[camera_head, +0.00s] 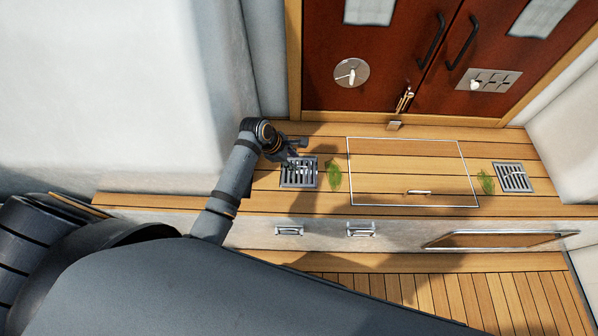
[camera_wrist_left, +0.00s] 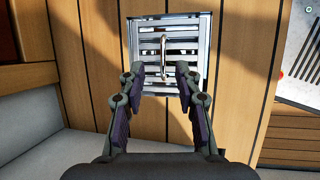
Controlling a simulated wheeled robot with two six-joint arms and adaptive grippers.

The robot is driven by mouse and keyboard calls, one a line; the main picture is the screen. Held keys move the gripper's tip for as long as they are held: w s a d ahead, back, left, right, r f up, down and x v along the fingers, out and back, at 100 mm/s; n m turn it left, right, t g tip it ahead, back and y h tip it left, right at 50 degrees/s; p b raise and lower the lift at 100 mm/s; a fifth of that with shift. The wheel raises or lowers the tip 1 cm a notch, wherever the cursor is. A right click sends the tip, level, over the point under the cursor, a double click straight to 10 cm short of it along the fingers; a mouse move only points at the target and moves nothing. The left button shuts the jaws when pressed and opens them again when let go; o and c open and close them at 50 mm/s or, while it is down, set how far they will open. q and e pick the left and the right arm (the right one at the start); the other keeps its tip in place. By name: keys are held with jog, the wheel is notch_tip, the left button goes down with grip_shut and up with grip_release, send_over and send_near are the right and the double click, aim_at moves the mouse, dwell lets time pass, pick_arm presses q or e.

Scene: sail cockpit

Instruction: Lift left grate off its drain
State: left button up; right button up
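The left grate (camera_head: 299,173) is a square of metal slats in the wooden deck, and it also shows in the left wrist view (camera_wrist_left: 190,61). A slim raised handle (camera_wrist_left: 164,55) stands near its middle. My left gripper (camera_head: 291,160) is over the grate. In the left wrist view its fingers (camera_wrist_left: 159,78) are apart, with nothing between the tips, one to each side of the handle's lower end. I cannot tell how high the tips are above the slats. The fingers hide part of the grate's lower edge. My right gripper is not in view.
A green leafy clump (camera_head: 333,174) lies just right of the grate. Beyond it are a white-edged hatch (camera_head: 375,198) with a handle, another clump (camera_head: 486,182) and the right grate (camera_head: 513,177). Red-brown doors (camera_head: 380,70) stand behind the deck, and a pale wall (camera_head: 110,80) is at left.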

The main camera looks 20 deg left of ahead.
aim_at(309, 185)
pick_arm(q)
jog(key=x, duration=0.2)
jog(key=b+x, duration=0.1)
jog(key=x, duration=0.1)
jog(key=shift+s+d+f, duration=0.1)
jog(key=shift+d+f, duration=0.1)
jog(key=shift+f, duration=0.2)
grip_shut()
jog(key=shift+r, duration=0.1)
